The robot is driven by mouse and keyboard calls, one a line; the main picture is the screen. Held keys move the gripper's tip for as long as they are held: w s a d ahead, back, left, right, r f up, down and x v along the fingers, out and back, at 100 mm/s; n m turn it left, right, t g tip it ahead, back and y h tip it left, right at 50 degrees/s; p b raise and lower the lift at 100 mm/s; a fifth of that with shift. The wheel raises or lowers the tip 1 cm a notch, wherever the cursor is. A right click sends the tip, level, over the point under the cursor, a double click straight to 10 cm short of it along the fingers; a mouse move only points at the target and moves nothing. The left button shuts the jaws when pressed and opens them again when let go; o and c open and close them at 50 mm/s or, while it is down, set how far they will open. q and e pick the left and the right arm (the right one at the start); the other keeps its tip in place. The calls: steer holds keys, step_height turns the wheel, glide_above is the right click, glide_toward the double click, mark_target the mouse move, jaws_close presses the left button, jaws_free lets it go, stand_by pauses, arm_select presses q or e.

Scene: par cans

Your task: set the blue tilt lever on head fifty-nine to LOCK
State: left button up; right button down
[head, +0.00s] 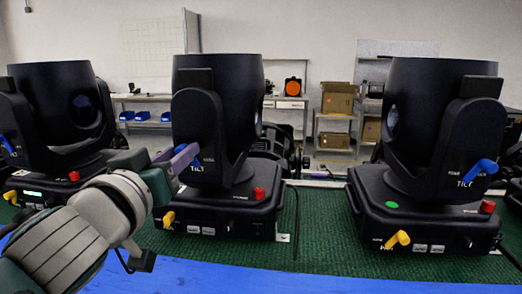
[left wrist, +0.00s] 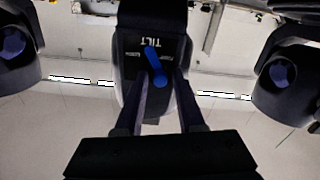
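Three black moving heads show in the head view; I cannot read which is fifty-nine. My left gripper (head: 184,158) is at the TILT side of the middle head (head: 218,110). A bit of that head's blue tilt lever (head: 195,163) shows behind the fingers. In the left wrist view, the picture is upside down and the blue lever (left wrist: 154,62) lies slightly slanted below the TILT lettering. My left gripper (left wrist: 164,76) has its two fingers apart, on either side of the lever's end. A gap seems to show beside the lever. The small lettering by the lever is unreadable. My right gripper is out of view.
The right head (head: 430,130) has its own blue lever (head: 481,171), and the left head (head: 62,115) has one too. Yellow levers and red knobs stick out from the bases. The heads stand on a green mat (head: 320,235) with a blue front strip (head: 300,275).

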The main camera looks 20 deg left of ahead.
mark_target(205, 148)
arm_select(q)
jaws_close()
stand_by(0.5)
steer(key=shift+w+d+m, duration=0.1)
steer(key=shift+d+m, duration=0.4)
steer(key=shift+m, duration=1.5)
steer(key=shift+w+d+m, duration=0.15)
steer(key=shift+d+m, duration=0.35)
steer(key=shift+m, duration=1.5)
steer(key=shift+w+d+m, duration=0.1)
steer(key=shift+d+m, duration=0.4)
steer(key=shift+m, duration=1.5)
